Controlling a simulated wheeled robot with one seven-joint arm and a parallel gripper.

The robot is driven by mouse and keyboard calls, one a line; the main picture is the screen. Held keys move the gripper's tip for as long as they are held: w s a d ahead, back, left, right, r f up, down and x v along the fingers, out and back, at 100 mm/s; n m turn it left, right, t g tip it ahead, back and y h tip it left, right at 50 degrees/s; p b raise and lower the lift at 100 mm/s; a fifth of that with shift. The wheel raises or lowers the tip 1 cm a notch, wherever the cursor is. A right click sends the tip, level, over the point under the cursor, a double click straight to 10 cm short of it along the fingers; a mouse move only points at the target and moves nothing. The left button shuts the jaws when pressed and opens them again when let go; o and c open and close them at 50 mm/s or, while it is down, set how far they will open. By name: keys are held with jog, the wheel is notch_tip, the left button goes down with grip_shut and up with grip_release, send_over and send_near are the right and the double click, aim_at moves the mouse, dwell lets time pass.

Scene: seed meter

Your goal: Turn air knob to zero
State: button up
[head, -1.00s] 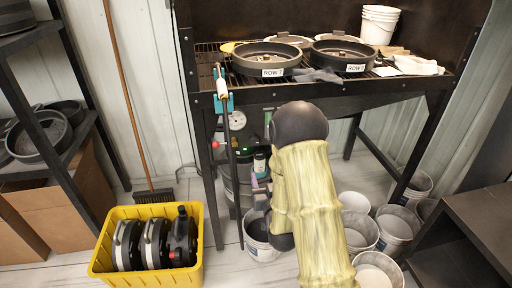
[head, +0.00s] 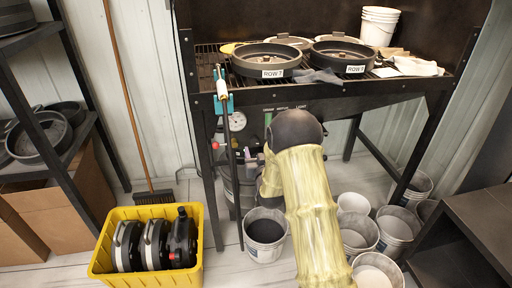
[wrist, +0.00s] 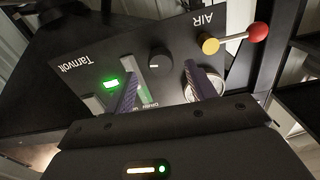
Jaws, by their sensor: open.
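A dark panel (wrist: 75,45) fills the wrist view, upside down, with "AIR" and "Tarnvolt" lettering. Beside "AIR" is a yellow round hub (wrist: 210,46) with a rod ending in a red ball (wrist: 257,32). A round black knob (wrist: 160,60) with a pale mark sits mid-panel; I cannot tell which of these is the air knob. My gripper (wrist: 164,77) is open and empty, its fingers in front of the panel, below the black knob in the picture. The right finger partly covers a round gauge (wrist: 218,80). In the head view my arm hides the gripper; the gauge (head: 237,121) shows under the bench.
In the head view, the bench (head: 330,94) holds pans above. Buckets (head: 265,236) stand around my arm, and a yellow crate (head: 145,276) is on the left floor.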

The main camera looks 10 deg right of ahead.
aim_at(255, 144)
jog(key=shift+w, duration=1.8)
jog(key=c, duration=1)
